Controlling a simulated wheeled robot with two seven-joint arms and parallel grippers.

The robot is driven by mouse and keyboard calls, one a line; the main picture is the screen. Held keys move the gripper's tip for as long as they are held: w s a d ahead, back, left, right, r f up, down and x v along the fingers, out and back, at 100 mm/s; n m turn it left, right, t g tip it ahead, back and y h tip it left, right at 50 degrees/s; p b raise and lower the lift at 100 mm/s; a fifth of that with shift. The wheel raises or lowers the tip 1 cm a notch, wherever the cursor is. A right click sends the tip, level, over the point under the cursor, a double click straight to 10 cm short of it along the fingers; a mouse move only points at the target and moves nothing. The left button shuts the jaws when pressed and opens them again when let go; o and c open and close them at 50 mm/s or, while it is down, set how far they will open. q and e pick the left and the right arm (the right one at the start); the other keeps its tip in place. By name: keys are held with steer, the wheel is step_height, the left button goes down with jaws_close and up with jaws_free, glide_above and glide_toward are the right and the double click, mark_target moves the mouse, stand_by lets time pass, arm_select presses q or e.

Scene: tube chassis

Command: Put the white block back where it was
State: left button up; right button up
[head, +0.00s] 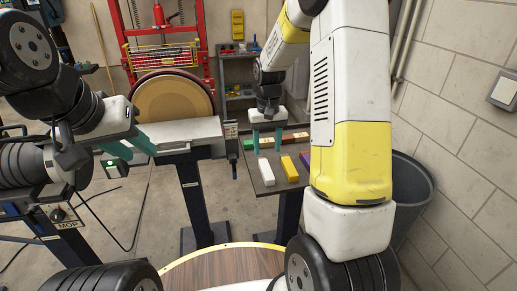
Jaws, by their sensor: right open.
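The white block (266,172) lies on the dark side table (263,187), near its front left edge. A yellow block (290,169) lies just right of it. My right gripper (267,148) points down over the table behind the white block. Its two teal fingers are apart with nothing visible between them. It appears apart from the white block; its exact height is hard to judge. My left gripper (120,164) is at the left, away from the blocks, with its teal fingers spread and no block between them.
A green block (248,145) and an orange-brown block (298,136) lie farther back on the table. A purple block (304,159) is partly hidden by my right arm. A disc sander (172,98) stands left of the table, and a grey bin (412,195) stands right.

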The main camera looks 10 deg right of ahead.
steer(key=s+r+t+y, duration=0.1)
steer(key=s+r, duration=0.4)
steer(key=r, duration=0.2)
steer(key=s+r+t, duration=0.2)
steer(key=s+r, duration=0.3)
steer(key=r, duration=0.3)
steer(key=s+a+r+t, duration=0.1)
steer(key=s+r, duration=0.1)
steer(key=s, duration=0.4)
steer(key=s+a+r+t+y, duration=0.1)
steer(key=s+r+t, duration=0.1)
steer(key=s, duration=0.5)
arm_select(q)
steer(key=shift+c, duration=0.2)
arm_select(e)
steer(key=shift+s+a, duration=0.1)
stand_by(0.6)
